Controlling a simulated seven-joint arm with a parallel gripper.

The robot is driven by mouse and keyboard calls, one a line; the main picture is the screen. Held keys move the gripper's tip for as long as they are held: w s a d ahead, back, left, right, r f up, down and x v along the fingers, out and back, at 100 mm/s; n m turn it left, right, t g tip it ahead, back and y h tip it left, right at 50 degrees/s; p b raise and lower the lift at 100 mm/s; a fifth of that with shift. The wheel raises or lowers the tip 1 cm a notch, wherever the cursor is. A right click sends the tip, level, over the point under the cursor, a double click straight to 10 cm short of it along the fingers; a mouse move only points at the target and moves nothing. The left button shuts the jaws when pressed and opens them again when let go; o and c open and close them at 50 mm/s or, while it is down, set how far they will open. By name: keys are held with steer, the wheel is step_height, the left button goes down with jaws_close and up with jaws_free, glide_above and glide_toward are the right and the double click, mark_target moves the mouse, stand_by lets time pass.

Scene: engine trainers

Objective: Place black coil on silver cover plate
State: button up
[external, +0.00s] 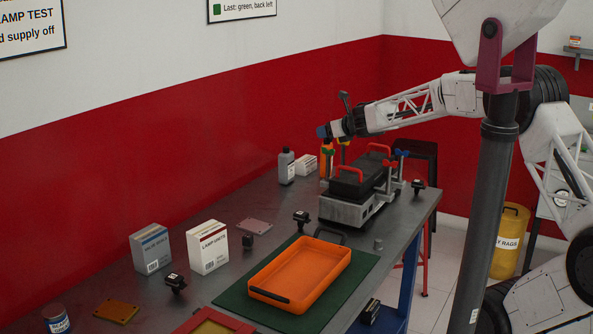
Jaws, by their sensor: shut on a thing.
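A silver-grey cover plate (255,226) lies flat on the workbench, left of the engine trainer. Several small black parts that look like coils are on the bench: one (301,221) right of the plate, one (176,284) at the front left, one (418,187) at the far right. My gripper (334,153) is over the back left of the engine trainer (347,209), far from the plate. It is shut on what looks like a green handle (330,153); the grip is small and partly hidden.
An orange tray (306,262) sits on a green mat (352,283) in front of the trainer. Boxes (207,248) (150,249), a bottle (286,166) and a brass-coloured plate (117,311) stand or lie on the bench. Red and blue handles (401,153) rise from the trainer's right side.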

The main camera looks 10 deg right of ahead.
steer(key=s+a+r+n+g+y, duration=0.2)
steer(key=s+a+n+g+y, duration=0.5)
steer(key=s+a, duration=1.05)
steer(key=shift+n+h, duration=0.4)
steer(key=f, duration=0.8)
steer(key=w+a+f, duration=0.1)
steer(key=f, duration=1.4)
steer(key=shift+w+a+f, duration=0.3)
steer(key=shift+w+f, duration=0.05)
steer(key=shift+w, duration=0.05)
glide_above(253, 224)
steer(key=shift+s+a+f, duration=0.1)
steer(key=shift+s+f, duration=0.05)
steer(key=shift+f, duration=0.55)
steer(key=shift+f, duration=1.75)
